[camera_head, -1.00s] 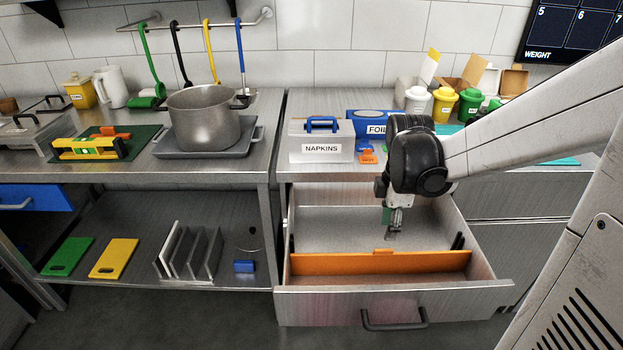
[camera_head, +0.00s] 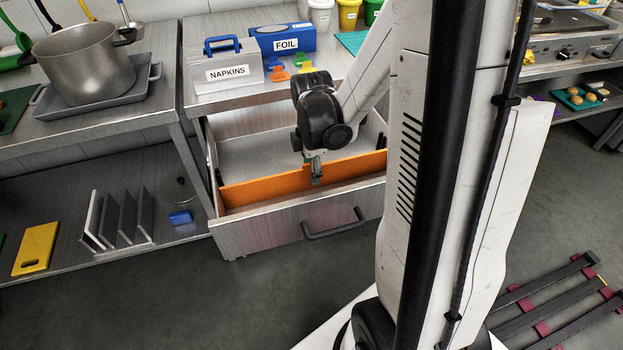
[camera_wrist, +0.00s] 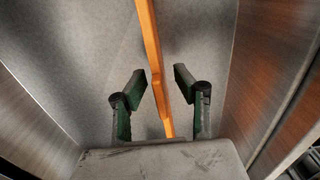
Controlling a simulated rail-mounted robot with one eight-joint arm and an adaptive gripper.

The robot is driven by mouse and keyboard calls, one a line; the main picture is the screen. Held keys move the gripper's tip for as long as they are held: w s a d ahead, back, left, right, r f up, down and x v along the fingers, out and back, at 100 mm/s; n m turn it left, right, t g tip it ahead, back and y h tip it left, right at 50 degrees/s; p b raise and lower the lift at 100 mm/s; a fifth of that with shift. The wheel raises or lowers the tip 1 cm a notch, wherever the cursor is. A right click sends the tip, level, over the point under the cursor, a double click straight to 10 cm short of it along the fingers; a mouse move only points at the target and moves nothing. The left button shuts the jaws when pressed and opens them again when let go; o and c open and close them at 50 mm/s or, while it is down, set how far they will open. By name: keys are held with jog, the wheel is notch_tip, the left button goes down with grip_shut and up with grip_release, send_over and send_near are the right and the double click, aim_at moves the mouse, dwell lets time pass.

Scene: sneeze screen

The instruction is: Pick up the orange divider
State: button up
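The orange divider (camera_head: 262,188) stands upright on edge across the open drawer (camera_head: 270,227), near its front panel. It also shows as a thin orange strip in the wrist view (camera_wrist: 149,38). My gripper (camera_head: 316,172) is at the divider's top edge, around its middle, pointing down. In the wrist view my gripper (camera_wrist: 160,84) is open, with one green-padded finger on each side of the divider. Gaps show between the fingers and the divider. In the head view the fingers hide part of the divider's top edge.
The napkins box (camera_head: 225,70) and the foil box (camera_head: 283,42) stand on the counter above the drawer. The drawer's floor (camera_head: 255,158) behind the divider looks clear. A shelf with upright grey plates (camera_head: 125,217) is at the left.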

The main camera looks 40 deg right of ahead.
notch_tip(320, 180, down, 2)
jog(key=shift+f, duration=0.25)
grip_shut()
jog(key=shift+r, duration=0.2)
notch_tip(320, 180, up, 18)
jog(key=p, duration=0.4)
dwell(0.5)
jog(key=shift+f, duration=0.15)
